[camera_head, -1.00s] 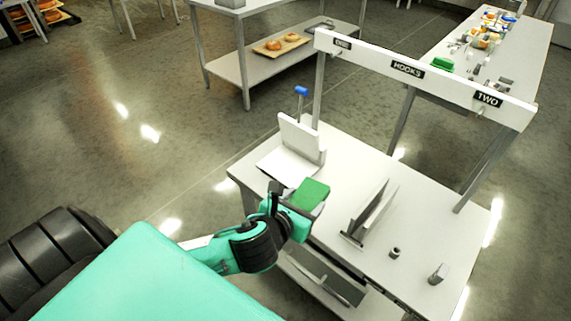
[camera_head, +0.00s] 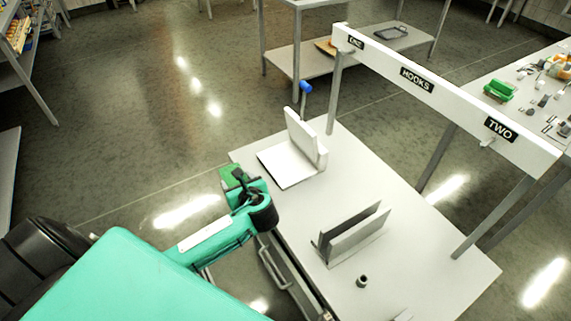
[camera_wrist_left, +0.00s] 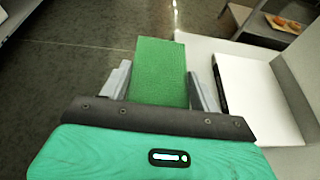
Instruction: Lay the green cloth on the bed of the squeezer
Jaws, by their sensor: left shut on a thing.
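The green cloth (camera_head: 228,177) is held flat in my left gripper (camera_head: 236,182), just left of the white table's near-left edge. In the left wrist view the cloth (camera_wrist_left: 160,68) sticks out forward between the two grey fingers (camera_wrist_left: 157,90). The squeezer has a flat white bed (camera_head: 284,168), an upright white plate (camera_head: 305,140) and a lever with a blue knob (camera_head: 306,86). The cloth is left of the bed and apart from it. In the left wrist view the bed (camera_wrist_left: 258,100) lies to the right of the cloth and looks bare. My right gripper is not in view.
The white table (camera_head: 410,240) also bears a slotted grey stand (camera_head: 350,235) and a small dark cup (camera_head: 362,281). A white rail marked HOOKS (camera_head: 440,95) spans its far side on posts. Another table (camera_head: 515,85) with small items stands at the right.

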